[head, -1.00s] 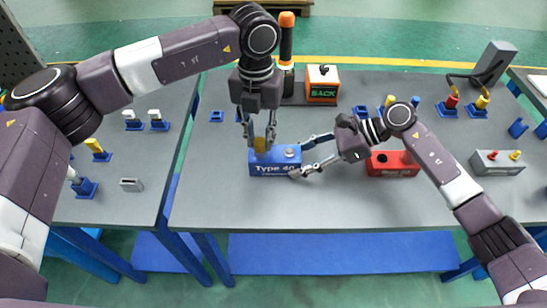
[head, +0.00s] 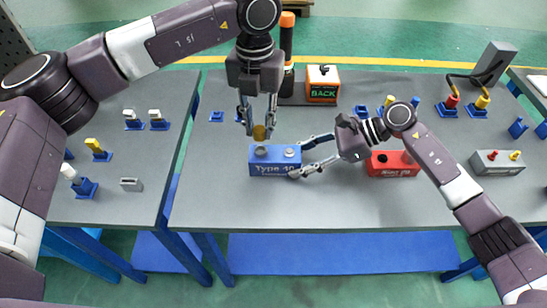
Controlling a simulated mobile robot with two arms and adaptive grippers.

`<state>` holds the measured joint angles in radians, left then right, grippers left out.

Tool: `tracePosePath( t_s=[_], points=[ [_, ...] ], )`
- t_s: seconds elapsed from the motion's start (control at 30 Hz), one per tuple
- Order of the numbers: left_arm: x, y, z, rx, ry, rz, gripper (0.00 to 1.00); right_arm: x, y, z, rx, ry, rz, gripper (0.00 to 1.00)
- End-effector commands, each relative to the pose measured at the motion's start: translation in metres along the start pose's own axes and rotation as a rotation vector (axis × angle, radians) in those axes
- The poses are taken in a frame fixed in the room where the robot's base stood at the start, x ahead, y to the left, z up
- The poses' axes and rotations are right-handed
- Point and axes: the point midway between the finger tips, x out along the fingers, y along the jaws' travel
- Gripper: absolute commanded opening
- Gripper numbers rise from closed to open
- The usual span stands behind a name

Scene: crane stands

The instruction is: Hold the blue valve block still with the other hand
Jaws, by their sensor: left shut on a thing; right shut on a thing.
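The blue valve block (head: 275,168), marked "Type", sits on the grey table in the head view. Its top has a round opening at the left and a metal fitting at the right. My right gripper (head: 298,160) is shut on the block's right end, one finger behind and one in front. My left gripper (head: 259,128) points down above the block's left part. It is shut on a small yellow plug (head: 260,133), apart from the block and above its left opening. The plug's upper part is partly hidden by the fingers.
A red block (head: 392,170) lies right of my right gripper. An orange-and-black box (head: 322,84) and a dark cylinder with an orange top (head: 287,50) stand behind. A grey box (head: 497,162) is at the right. The table front is clear.

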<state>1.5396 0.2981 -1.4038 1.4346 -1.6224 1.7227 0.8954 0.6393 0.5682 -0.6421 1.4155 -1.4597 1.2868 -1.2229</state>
Motion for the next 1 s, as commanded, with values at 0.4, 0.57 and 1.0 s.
tracePosePath(
  t_s=[0.4, 0.57, 1.0],
  points=[
    [-0.001, 0.000, 0.000, 0.000, 0.000, 0.000, 0.00, 0.000, 0.000, -0.001, 0.001, 0.001, 0.001, 0.63],
    [-0.001, 0.000, 0.000, 0.000, 0.000, 0.000, 0.00, 0.000, 0.000, 0.000, 0.000, 0.000, 0.001, 0.63],
    [-0.001, 0.000, 0.000, 0.000, 0.000, 0.000, 0.00, -0.050, -0.001, -0.001, -0.001, 0.003, -0.003, 0.63]
  ],
)
